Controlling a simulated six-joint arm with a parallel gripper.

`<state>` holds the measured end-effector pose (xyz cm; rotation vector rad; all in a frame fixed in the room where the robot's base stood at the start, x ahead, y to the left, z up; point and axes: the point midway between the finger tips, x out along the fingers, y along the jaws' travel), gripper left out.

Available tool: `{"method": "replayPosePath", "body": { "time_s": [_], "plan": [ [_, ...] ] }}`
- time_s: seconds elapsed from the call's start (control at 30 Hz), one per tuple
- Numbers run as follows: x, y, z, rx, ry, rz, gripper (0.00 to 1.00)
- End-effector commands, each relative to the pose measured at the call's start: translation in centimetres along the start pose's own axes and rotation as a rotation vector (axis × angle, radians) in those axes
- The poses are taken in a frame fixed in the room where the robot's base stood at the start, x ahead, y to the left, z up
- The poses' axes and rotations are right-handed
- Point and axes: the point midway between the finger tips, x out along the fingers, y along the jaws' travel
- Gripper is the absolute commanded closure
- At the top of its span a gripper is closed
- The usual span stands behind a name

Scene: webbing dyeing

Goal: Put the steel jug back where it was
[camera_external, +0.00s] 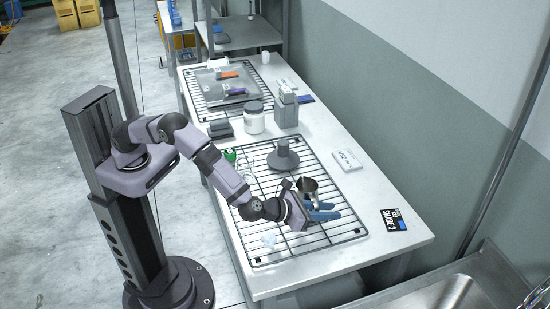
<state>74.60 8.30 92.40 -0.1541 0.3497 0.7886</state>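The gripper's body hides part of the jug's lower side. I cannot tell whether the fingers touch the jug or how far apart they are.
A grey round-based stand (283,156) is behind the jug. A white jar (254,120), a grey box-shaped bottle (286,110) and a far rack with a tray (215,84) stand farther back. A SHADE 3 card (394,219) lies right; a sink (465,290) is at lower right.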

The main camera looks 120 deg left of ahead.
Motion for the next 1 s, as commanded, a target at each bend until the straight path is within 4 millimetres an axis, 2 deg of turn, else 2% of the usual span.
{"method": "replayPosePath", "body": {
  "time_s": [0.27,0.37,0.8,1.0],
  "plan": [
    [-1.0,-0.1,0.1,0.0,0.0,-0.002,0.76],
    [-2.2,-0.1,0.1,-0.001,-0.001,-0.002,0.76],
    [-9.8,-0.1,0.1,-0.001,-0.001,-0.002,0.76],
    [-11.6,0.0,0.1,0.0,0.0,-0.001,0.76]
  ]
}}
